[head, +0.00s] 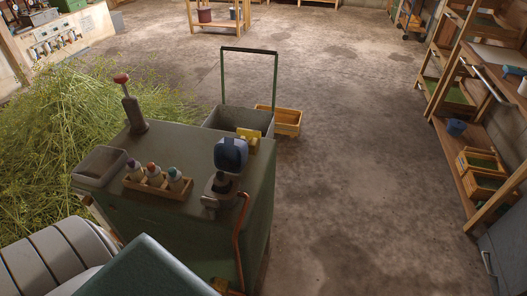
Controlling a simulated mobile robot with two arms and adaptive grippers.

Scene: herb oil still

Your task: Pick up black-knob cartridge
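A small black knob (222,183) shows at the grey metal fitting (217,200) on the front right of the green cabinet (180,235). It looks like the black-knob cartridge seated there, but its body is hidden and I cannot be sure. A dark blue rounded head (231,153) stands just behind it. A wooden rack (150,190) to its left holds pale bottle-shaped cartridges with red, dark and teal tops; none clearly has a black knob. Neither of my grippers is in view.
A red-knobbed lever (122,79) and a grey tray (99,165) are on the cabinet. A copper pipe (240,228) runs down its right side. Cut herbs (75,125) lie left. A cart (240,118) and wooden crate (286,121) stand behind. Floor (350,190) at right is clear, before shelves (465,160).

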